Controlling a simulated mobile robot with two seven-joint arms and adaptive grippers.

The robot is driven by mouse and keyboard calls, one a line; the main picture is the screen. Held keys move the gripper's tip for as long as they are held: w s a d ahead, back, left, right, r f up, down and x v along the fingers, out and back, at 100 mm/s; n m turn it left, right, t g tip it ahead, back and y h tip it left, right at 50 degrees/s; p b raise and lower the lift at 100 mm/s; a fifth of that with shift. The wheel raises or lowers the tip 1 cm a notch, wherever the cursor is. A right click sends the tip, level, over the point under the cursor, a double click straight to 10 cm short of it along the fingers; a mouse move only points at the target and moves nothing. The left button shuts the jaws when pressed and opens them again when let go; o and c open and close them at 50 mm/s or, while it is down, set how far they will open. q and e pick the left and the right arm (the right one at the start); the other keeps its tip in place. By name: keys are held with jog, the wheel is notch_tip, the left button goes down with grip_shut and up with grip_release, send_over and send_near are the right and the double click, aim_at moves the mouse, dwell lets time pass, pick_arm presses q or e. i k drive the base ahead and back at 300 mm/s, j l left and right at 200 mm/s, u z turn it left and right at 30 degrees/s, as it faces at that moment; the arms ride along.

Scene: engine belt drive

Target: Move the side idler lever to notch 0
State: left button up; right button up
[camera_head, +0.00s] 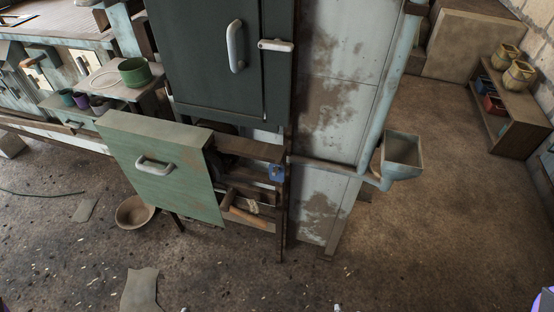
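I cannot pick out a side idler lever with certainty, and no notch marks can be read. A dark green cabinet (205,60) stands at the centre. A short white horizontal handle (276,46) sits at its right edge, and an upright white handle (236,46) is on its door. A small blue part (276,172) is on the frame below, to the right of an open green drawer front (160,165). Neither of my grippers shows.
A pale, stained panel (335,75) and a blue-grey pipe with a hopper (403,157) stand right of the cabinet. A bowl (134,212) lies on the floor. A workbench (60,38) is at left, a shelf with pots (520,128) at right. The front floor is mostly clear.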

aim_at(226, 205)
jog(key=u, duration=0.3)
jog(key=l+u, duration=0.55)
jog(key=u, duration=0.15)
jog(key=k+l+u, duration=0.1)
jog(key=l+u, duration=0.25)
jog(key=k+l+u, duration=0.15)
jog(key=l, duration=0.15)
jog(key=k+l+u, duration=0.1)
jog(key=l, duration=0.2)
jog(key=k+l+u, duration=0.15)
jog(key=l, duration=0.15)
jog(key=k+l, duration=0.15)
jog(key=l, duration=0.15)
jog(key=k+l, duration=0.15)
jog(key=l, duration=0.15)
jog(key=k+l, duration=0.15)
jog(key=l, duration=0.15)
jog(key=u, duration=0.05)
